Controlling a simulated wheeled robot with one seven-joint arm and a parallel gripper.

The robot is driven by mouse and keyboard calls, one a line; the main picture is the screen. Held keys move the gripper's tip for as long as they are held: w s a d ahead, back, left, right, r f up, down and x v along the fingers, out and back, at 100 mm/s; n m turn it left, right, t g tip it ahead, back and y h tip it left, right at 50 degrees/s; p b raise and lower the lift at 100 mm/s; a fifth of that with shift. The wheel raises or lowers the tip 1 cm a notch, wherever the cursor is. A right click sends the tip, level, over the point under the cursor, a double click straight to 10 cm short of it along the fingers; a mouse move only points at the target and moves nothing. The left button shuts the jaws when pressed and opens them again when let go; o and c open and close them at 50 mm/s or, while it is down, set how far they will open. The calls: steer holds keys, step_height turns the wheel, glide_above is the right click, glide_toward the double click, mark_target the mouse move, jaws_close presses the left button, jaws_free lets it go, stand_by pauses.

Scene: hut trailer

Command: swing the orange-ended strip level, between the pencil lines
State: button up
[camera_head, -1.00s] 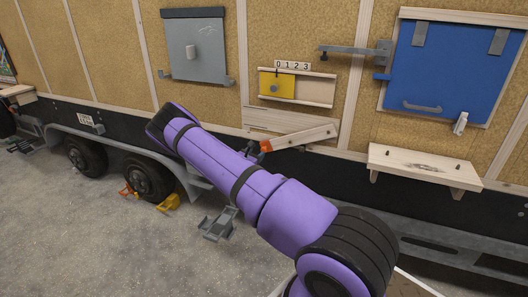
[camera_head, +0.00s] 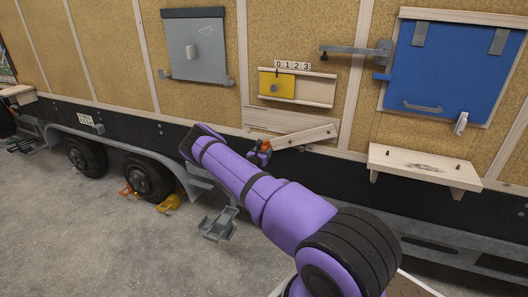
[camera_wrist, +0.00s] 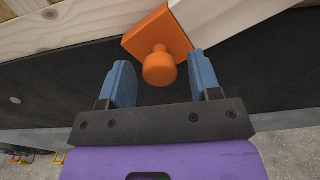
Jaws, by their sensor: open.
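The wooden strip (camera_head: 304,136) hangs tilted on the trailer wall, its orange end (camera_head: 266,147) low at the left and its other end higher at the right. In the wrist view the orange end (camera_wrist: 155,36) carries a round orange knob (camera_wrist: 159,70). My gripper (camera_wrist: 160,72) is open, with one blue finger on each side of the knob and a gap on both sides. In the head view my gripper (camera_head: 257,154) is small and partly hidden at the orange end. I cannot make out the pencil lines.
A pale board (camera_head: 275,120) is just above the strip. A yellow sliding panel (camera_head: 277,85) is higher up, and a blue door (camera_head: 445,65) and wooden shelf (camera_head: 424,164) are to the right. A grey stand (camera_head: 220,224) is on the floor below.

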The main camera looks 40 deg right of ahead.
steer(key=shift+w+d, duration=0.2)
steer(key=shift+d, duration=0.45)
jaws_close()
steer(key=w+r+m, duration=0.1)
steer(key=r, duration=0.4)
steer(key=w+a+r+m, duration=0.1)
steer(key=r+m, duration=0.1)
steer(key=r, duration=0.2)
steer(key=w+r+m, duration=0.1)
steer(key=r+m, duration=0.1)
steer(key=r, duration=0.3)
steer(key=shift+w+a+r, duration=0.1)
steer(key=shift+a+r, duration=0.05)
steer(key=shift+r, duration=0.15)
jaws_free()
steer(key=shift+a, duration=0.1)
